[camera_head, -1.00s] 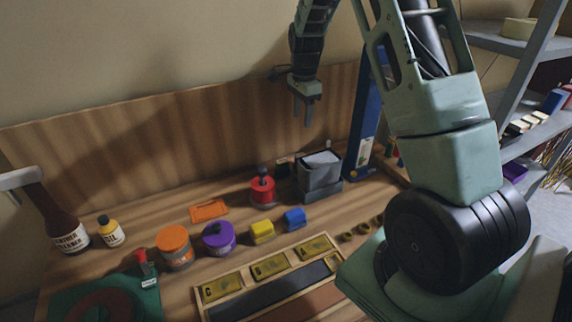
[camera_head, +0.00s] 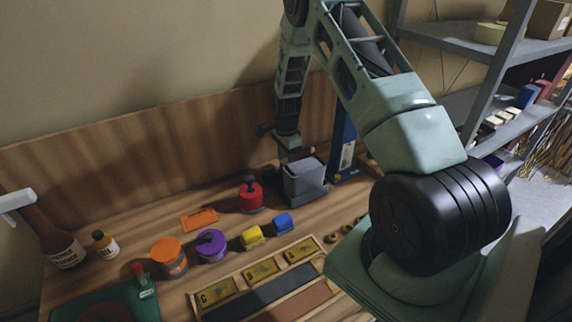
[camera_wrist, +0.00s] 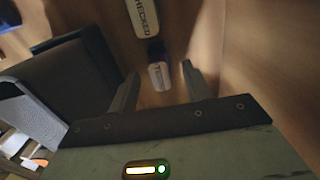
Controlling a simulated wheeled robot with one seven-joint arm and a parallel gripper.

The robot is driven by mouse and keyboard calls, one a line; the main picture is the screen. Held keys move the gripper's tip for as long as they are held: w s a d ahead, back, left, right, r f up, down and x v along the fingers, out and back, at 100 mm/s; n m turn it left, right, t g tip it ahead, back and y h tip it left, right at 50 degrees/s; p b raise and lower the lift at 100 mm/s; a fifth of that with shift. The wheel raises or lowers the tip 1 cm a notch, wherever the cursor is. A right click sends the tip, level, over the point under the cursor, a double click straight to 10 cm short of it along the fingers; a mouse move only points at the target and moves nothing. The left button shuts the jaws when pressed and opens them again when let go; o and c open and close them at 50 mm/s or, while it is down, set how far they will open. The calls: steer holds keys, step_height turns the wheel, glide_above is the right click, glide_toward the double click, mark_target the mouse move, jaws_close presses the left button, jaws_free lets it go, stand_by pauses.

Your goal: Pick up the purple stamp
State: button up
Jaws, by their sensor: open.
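A small stamp with a dark purplish top and a pale lettered label (camera_wrist: 160,76) shows in the wrist view. It sits between the lines of my two fingers, near their tips; I cannot tell whether it is fully between them. My gripper (camera_wrist: 160,70) is open, with one finger on each side of the stamp and nothing held. In the head view my gripper (camera_head: 290,152) is low at the back of the bench, behind the grey bin. The stamp is hidden there by the bin and my arm.
A second stamp labelled "CHECKED" (camera_wrist: 143,18) stands just beyond. The grey bin (camera_head: 305,182) is close beside my gripper and fills the left of the wrist view (camera_wrist: 75,75). A blue post (camera_head: 345,145), a red pot (camera_head: 250,196) and a purple jar (camera_head: 212,248) are nearby.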

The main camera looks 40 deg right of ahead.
mark_target(286, 160)
steer(key=shift+f+p, duration=0.3)
steer(key=shift+f, duration=1)
jaws_close()
steer(key=shift+r, duration=0.1)
step_height(286, 160, up, 10)
steer(key=b, duration=0.3)
steer(key=shift+b, duration=0.4)
